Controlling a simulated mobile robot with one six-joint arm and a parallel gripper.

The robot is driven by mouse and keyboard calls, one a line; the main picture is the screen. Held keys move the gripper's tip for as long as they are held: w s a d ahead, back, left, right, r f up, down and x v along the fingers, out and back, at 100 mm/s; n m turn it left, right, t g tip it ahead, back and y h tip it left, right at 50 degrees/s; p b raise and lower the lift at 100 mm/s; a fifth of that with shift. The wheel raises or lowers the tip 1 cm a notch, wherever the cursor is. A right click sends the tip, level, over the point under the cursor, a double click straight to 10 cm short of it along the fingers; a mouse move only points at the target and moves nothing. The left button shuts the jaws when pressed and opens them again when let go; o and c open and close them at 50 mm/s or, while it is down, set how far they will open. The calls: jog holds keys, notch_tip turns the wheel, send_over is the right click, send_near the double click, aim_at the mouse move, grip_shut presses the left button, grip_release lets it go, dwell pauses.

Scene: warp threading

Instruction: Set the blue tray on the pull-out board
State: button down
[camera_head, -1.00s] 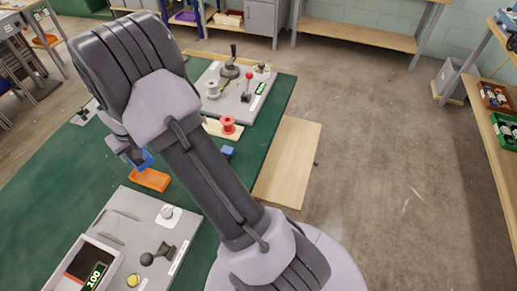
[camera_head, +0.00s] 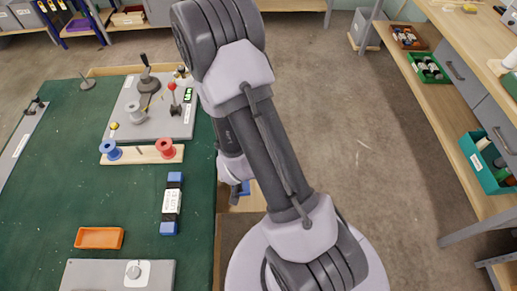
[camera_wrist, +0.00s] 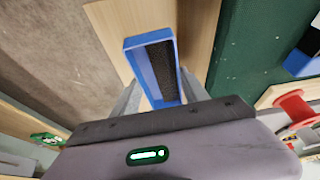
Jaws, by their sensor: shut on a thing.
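The blue tray (camera_wrist: 141,70), a small open box with a dark strip along its inside, sits between the fingers of my gripper (camera_wrist: 157,92) in the wrist view. My gripper is shut on it. Only a small blue part of the tray (camera_head: 244,187) shows in the head view, below my gripper (camera_head: 236,184). The pale wooden pull-out board (camera_head: 250,202) sticks out from the right edge of the green table; my arm hides much of it. In the wrist view the board (camera_wrist: 197,35) lies behind the tray. I cannot tell whether the tray touches it.
The green table (camera_head: 140,218) holds an orange tray (camera_head: 99,238), a black-and-blue block with a white label (camera_head: 172,203), a spool rack (camera_head: 142,154) with blue and red spools, and a grey lever panel (camera_head: 155,108). Shelving (camera_head: 440,130) stands at the right, across open floor.

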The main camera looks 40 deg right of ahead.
jog(key=s+f, duration=0.2)
jog(key=s, duration=0.1)
jog(key=shift+a+m, duration=0.1)
jog(key=shift+m, duration=0.2)
jog(key=w+b, duration=0.1)
jog(key=b, duration=0.1)
jog(key=w+d+f+b, duration=0.1)
jog(key=b, duration=0.2)
jog(key=shift+f+h+b, duration=0.3)
jog(key=w+d, duration=0.1)
jog(key=w, duration=0.3)
jog(key=w+d+p, duration=0.1)
jog(key=w+d, duration=0.1)
jog(key=w, duration=0.1)
jog(key=w+d+p, duration=0.1)
jog(key=w+d, duration=0.1)
jog(key=w, duration=0.2)
jog(key=shift+w+d+r, duration=0.1)
jog(key=shift+w+r, duration=0.15)
jog(key=shift+w, duration=0.1)
jog(key=b+x, duration=0.2)
jog(key=x, duration=0.2)
jog(key=shift+s+a+f+b, duration=0.25)
jog(key=shift+a+f+b, duration=0.05)
jog(key=shift+b, duration=0.1)
jog(key=shift+r, duration=0.25)
jog(key=shift+f, duration=0.15)
jog(key=c, duration=0.6)
grip_release()
